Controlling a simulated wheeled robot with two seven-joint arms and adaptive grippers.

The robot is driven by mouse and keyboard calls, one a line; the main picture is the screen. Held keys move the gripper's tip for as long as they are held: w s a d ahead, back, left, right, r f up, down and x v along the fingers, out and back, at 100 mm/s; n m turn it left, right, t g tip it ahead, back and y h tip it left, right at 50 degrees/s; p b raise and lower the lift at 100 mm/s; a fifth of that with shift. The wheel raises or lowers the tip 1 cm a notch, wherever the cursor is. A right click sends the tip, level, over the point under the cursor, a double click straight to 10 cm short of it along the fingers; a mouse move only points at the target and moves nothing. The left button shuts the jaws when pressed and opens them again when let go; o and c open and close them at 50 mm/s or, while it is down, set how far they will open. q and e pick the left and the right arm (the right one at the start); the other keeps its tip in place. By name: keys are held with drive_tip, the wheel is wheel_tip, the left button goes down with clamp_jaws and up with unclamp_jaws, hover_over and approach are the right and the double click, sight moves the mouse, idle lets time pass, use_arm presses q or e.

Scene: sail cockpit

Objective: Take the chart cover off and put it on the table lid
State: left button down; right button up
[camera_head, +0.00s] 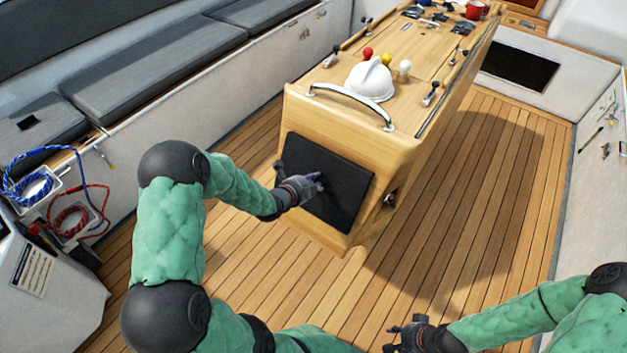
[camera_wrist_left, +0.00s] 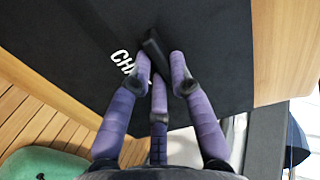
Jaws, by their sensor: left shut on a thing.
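The chart cover (camera_head: 343,190) is a flat black panel on the end face of the wooden table. In the left wrist view the cover (camera_wrist_left: 215,40) fills much of the picture, with white lettering partly hidden by my fingers. My left gripper (camera_head: 318,182) is at the cover's left-middle part. In the left wrist view its purple fingers (camera_wrist_left: 160,68) are closed around a small black tab (camera_wrist_left: 155,48) on the cover. The cover sits against the table end. The table lid (camera_head: 420,62) is the wooden top. My right gripper (camera_head: 392,342) is low in the head view, away from the table; its fingers are too small to judge.
On the lid stand a white domed compass (camera_head: 371,80), coloured knobs (camera_head: 386,60), a curved handrail (camera_head: 350,104) and, at the far end, a red mug (camera_head: 476,9). Grey bench cushions (camera_head: 150,55) line the left. Coiled ropes (camera_head: 70,215) hang at left. The plank floor (camera_head: 480,200) is clear.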

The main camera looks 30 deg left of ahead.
use_arm(q)
drive_tip(key=shift+s, duration=0.1)
drive_tip(key=shift+r+p+v, duration=0.25)
drive_tip(key=shift+p+v, duration=0.8)
drive_tip(key=shift+v, duration=1.9)
